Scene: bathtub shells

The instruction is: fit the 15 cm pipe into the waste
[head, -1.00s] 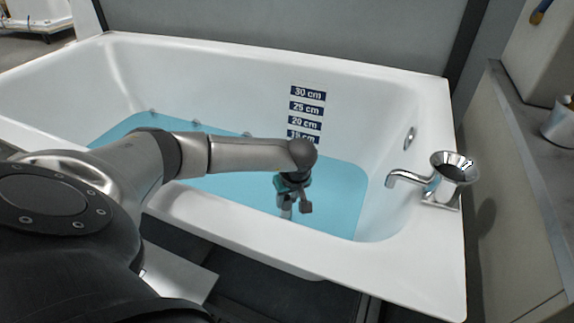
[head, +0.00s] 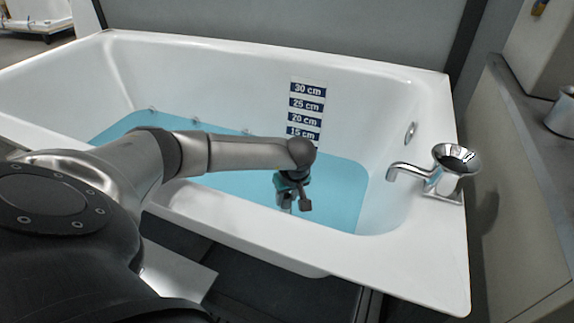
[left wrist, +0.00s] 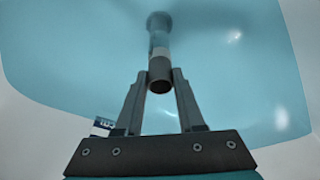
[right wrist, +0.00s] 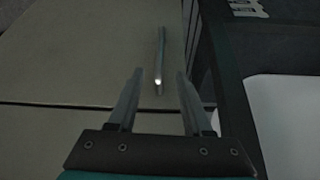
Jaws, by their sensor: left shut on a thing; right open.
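My left gripper (left wrist: 160,78) is shut on the pipe (left wrist: 160,62), with the dark top end of the pipe between its fingertips. In the left wrist view the pipe runs down into the blue water towards a blurred round form, perhaps the waste (left wrist: 158,20). I cannot tell whether the pipe's lower end is seated in it. In the head view the left gripper (head: 289,203) hangs inside the bath, low over the water, and the waste is hidden. My right gripper (right wrist: 159,76) is open and empty, away from the bath.
The white bathtub (head: 215,203) holds blue water (head: 335,195). A depth scale (head: 306,104) is on its far wall. A chrome tap (head: 410,172) and a chrome funnel-shaped cup (head: 455,158) stand at the right rim. A thin rod (right wrist: 161,50) shows beyond the right fingertips.

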